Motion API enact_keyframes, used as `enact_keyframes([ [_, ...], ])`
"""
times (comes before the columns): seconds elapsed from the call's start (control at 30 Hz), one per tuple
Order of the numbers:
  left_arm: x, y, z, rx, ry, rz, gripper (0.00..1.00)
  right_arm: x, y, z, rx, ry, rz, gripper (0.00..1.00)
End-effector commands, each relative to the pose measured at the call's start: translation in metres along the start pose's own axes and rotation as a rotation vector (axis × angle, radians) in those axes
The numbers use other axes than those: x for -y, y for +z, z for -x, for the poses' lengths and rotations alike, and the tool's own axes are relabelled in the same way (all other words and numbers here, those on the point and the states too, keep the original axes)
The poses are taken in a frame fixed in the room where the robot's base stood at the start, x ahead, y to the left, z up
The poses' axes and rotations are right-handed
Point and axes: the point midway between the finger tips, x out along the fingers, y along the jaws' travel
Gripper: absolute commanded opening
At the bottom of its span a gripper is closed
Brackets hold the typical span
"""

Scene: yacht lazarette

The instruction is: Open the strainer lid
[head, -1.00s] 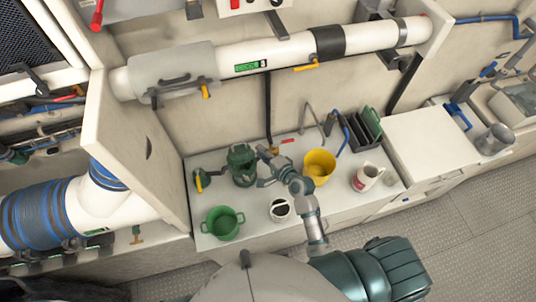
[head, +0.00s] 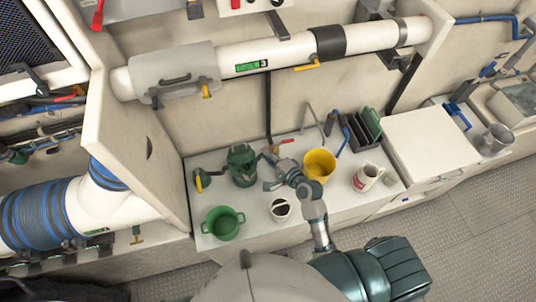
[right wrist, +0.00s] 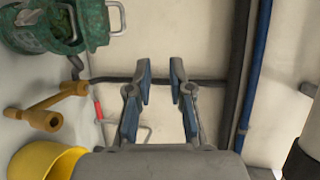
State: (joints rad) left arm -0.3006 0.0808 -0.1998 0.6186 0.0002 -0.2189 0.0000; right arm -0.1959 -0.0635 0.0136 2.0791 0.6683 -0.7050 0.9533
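The green strainer (head: 242,172) stands on the pale bench, left of my right gripper. Its top is uneven, and I cannot tell whether its lid is open or shut. In the right wrist view the strainer (right wrist: 65,28) is at the upper left, cut by the edge, with a metal loop handle (right wrist: 117,18) beside it. My right gripper (head: 270,184) is on the right and near side of the strainer, apart from it. In the right wrist view its fingers (right wrist: 160,66) are spread with nothing between them. My left gripper is not in view.
A yellow bucket (head: 319,160) stands right of the gripper. A red-handled valve (head: 283,142) is behind. A white-and-red jug (head: 364,179) stands further right. A cabinet door (head: 130,150) bounds the left.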

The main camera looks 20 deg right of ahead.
Motion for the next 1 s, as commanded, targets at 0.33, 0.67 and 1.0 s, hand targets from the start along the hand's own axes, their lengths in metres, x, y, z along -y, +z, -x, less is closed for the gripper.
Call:
enact_keyframes([
  [0.33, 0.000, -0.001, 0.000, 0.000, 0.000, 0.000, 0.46, -0.002, -0.002, 0.056, -0.001, 0.004, 0.002, 0.20],
  [0.67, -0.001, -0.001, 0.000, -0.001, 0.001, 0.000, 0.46, -0.002, -0.003, 0.113, 0.000, 0.002, -0.001, 0.20],
  [1.0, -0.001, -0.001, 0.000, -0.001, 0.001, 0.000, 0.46, -0.001, -0.003, 0.120, 0.001, 0.000, -0.002, 0.20],
])
